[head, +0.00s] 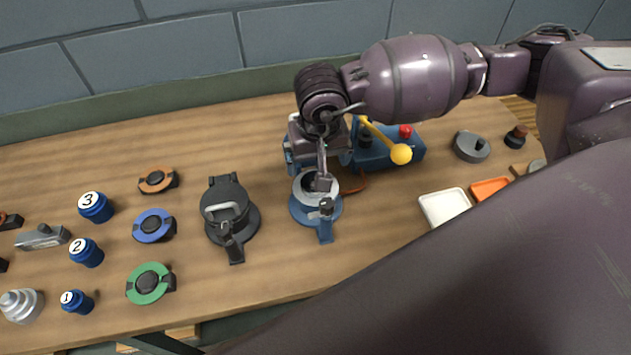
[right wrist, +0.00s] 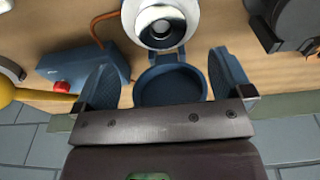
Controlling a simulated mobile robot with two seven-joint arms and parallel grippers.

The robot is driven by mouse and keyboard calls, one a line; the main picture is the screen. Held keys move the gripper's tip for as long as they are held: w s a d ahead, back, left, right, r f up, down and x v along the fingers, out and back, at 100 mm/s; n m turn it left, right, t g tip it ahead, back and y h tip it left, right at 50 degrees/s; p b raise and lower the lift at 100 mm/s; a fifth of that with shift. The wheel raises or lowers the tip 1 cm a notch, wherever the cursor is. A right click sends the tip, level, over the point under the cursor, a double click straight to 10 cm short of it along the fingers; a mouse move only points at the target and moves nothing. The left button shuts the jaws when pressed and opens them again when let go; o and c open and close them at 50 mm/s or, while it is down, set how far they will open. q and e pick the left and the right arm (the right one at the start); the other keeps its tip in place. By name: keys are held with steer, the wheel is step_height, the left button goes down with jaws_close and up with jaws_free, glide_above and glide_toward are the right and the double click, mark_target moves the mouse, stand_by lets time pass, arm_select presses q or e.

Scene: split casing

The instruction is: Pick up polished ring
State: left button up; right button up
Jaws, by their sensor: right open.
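The polished ring (head: 332,180) is a pale, shiny band in the round blue casing (head: 300,212), partly covered by my gripper in the head view. In the right wrist view the ring (right wrist: 151,17) is at the top, with a dark centre. A blue round cup (right wrist: 170,88), seemingly the casing's open half, lies behind it, between my fingers in the picture. My right gripper (head: 322,180) points down over the casing. In the right wrist view the gripper (right wrist: 165,80) is open, with nothing clasped; the ring appears just beyond the fingertips. My left gripper is out of view.
A black casing (head: 213,208) stands left of the blue one. A blue box (head: 385,153) with a yellow-knobbed lever (head: 401,154) and red button stands behind right. White (head: 430,210) and orange (head: 487,188) trays lie right. Round parts and numbered blue knobs lie left.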

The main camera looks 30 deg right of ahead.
mark_target(308, 191)
steer(key=shift+w+f, duration=0.1)
steer(key=shift+f, duration=0.5)
step_height(308, 191, down, 4)
steer(key=shift+a+r+p, duration=0.1)
steer(key=shift+a+p, duration=0.05)
steer(key=shift+p, duration=0.35)
steer(key=shift+f, duration=0.75)
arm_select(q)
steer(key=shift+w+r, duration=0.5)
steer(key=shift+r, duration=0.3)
arm_select(e)
steer(key=c, duration=1.1)
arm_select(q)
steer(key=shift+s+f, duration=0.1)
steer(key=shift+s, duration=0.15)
arm_select(e)
steer(key=shift+r, duration=0.15)
